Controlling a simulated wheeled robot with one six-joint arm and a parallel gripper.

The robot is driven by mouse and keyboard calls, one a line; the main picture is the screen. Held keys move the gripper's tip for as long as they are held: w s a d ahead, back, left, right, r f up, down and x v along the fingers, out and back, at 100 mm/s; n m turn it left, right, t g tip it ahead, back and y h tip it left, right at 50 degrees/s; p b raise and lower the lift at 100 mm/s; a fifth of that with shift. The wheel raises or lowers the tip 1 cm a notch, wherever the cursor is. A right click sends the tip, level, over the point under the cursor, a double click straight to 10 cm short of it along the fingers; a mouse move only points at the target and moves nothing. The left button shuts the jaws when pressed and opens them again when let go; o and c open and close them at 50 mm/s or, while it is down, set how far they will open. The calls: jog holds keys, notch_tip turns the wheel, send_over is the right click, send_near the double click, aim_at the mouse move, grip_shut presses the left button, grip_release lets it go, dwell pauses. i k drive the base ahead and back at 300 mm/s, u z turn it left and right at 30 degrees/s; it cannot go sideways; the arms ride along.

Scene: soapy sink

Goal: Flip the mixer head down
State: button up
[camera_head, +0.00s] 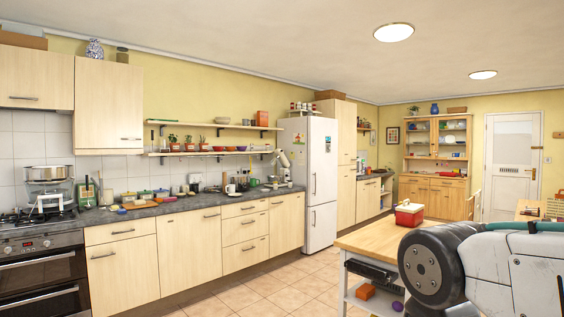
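A pale stand mixer (284,162) stands on the far right end of the long counter, beside the fridge. It is small in the view, and its head looks tilted up. Details of its hinge and bowl are too small to tell. My gripper is out of view. Only a thick grey and white link of my arm shows, large at the lower right.
The counter (175,207) runs along the left wall, crowded with containers, boards and cups. A stove (40,250) is at the left and a white fridge (318,180) is right of the mixer. A wooden-topped island (380,243) carries a red and white box (409,213). The tiled floor (270,288) between is clear.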

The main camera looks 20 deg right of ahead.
aim_at(281, 157)
jog(key=k, duration=0.5)
jog(key=z, duration=0.1)
jog(key=i, duration=7.1)
jog(key=z, duration=2.1)
